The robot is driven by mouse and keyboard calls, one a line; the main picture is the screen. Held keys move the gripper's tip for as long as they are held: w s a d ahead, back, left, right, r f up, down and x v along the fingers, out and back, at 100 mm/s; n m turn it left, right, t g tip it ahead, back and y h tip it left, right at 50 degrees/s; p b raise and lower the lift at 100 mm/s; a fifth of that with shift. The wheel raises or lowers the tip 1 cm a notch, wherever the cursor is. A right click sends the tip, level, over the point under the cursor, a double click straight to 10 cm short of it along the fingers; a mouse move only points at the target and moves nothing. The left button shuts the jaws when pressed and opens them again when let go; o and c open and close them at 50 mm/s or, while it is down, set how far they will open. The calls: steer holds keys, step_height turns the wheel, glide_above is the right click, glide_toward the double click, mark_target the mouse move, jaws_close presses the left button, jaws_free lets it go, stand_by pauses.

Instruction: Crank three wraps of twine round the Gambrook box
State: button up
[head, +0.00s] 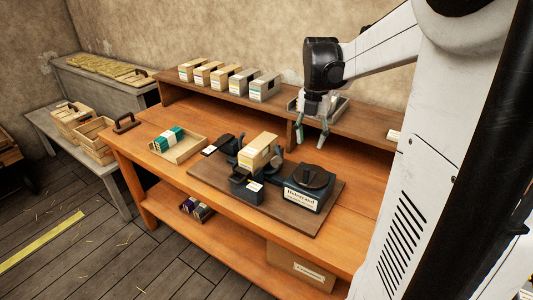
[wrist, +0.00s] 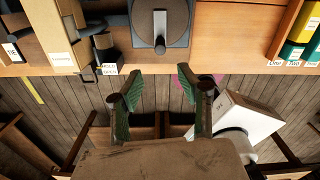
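A tan box (head: 258,152) with a pale label sits in the dark cradle of the press on a brown board; its name is too small to read. It also shows at the left of the wrist view (wrist: 50,35). Right of it is a dark blue labelled housing (head: 302,197) with a round handwheel (head: 312,176) on top. In the wrist view the handwheel (wrist: 174,22) has a crank arm with a dark knob (wrist: 160,46). My gripper (head: 312,138) hangs above and behind the handwheel, fingers down, apart and empty; the wrist view shows the gap (wrist: 156,84). I cannot make out any twine.
A tray (head: 190,153) with teal-and-white packs lies left on the bench. Several boxes (head: 229,80) line the raised back shelf, with a grey bin (head: 340,105) behind my gripper. Wooden crates (head: 95,138) stand on a side table. Bench front left is clear.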

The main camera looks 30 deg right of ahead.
mark_target(307, 168)
step_height(307, 168, down, 14)
steer(key=shift+r, duration=0.2)
stand_by(0.4)
jaws_close()
